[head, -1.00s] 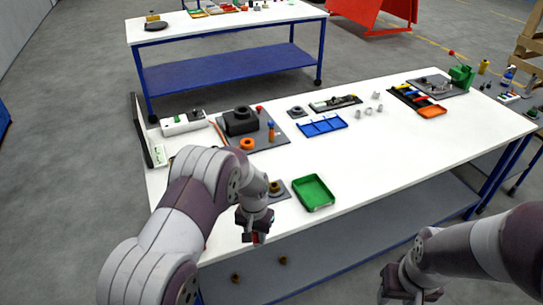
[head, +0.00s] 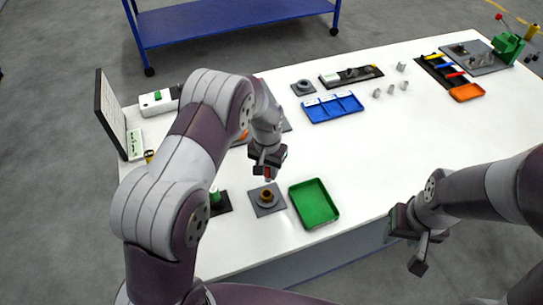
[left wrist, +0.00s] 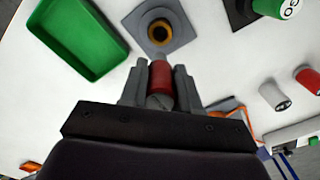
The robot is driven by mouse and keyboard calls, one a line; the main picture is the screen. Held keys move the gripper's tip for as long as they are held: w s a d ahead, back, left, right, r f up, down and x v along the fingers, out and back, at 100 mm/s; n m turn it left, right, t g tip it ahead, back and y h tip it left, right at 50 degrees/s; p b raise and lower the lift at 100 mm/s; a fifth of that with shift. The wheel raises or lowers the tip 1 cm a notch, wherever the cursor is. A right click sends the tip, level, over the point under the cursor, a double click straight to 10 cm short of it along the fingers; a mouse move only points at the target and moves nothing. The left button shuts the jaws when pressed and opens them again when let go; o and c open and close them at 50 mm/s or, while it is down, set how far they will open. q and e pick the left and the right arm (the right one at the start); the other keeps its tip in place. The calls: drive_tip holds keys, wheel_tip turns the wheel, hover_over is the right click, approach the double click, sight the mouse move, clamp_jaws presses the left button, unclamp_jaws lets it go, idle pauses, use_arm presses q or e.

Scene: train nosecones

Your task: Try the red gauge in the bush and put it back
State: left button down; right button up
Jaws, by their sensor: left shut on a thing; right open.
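My left gripper (head: 267,168) is shut on the red gauge (left wrist: 160,76), a short cylinder with a red band and a grey end. In the left wrist view the gauge sits between the two fingertips (left wrist: 160,88). The bush (head: 267,196) is a brass ring on a square grey plate. The gripper is above and just behind it in the head view; the gauge looks clear of the bore (left wrist: 159,32). A green gauge (left wrist: 288,8) marked GO stands on a dark base (head: 220,205) left of the bush. My right gripper (head: 422,250) is open and empty near the table's front edge.
A green tray (head: 314,203) lies right of the bush. A blue divided tray (head: 333,107) and small grey cylinders (head: 391,89) are farther back. An upright dark panel (head: 111,113) stands at the left edge. The table's middle right is clear.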

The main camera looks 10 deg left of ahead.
sight(267, 182)
use_arm(q)
drive_tip(key=f+b, duration=0.1)
drive_tip(key=f, duration=0.1)
drive_tip(key=s+f+b, duration=0.1)
drive_tip(key=f+b, duration=0.1)
drive_tip(key=shift+f, duration=0.25)
drive_tip(key=shift+s+r, duration=0.2)
drive_tip(key=shift+s, duration=0.35)
drive_tip(key=shift+w+f, duration=0.15)
drive_tip(key=shift+w, duration=0.15)
drive_tip(key=shift+s, duration=0.4)
use_arm(e)
drive_tip(key=s+f, duration=0.2)
drive_tip(key=shift+f, duration=0.4)
use_arm(q)
drive_tip(key=shift+w, duration=0.1)
use_arm(e)
drive_tip(key=shift+w, duration=0.1)
use_arm(q)
drive_tip(key=shift+f+b, duration=0.85)
drive_tip(key=shift+f, duration=0.7)
use_arm(e)
drive_tip(key=shift+f, duration=0.85)
idle(2.0)
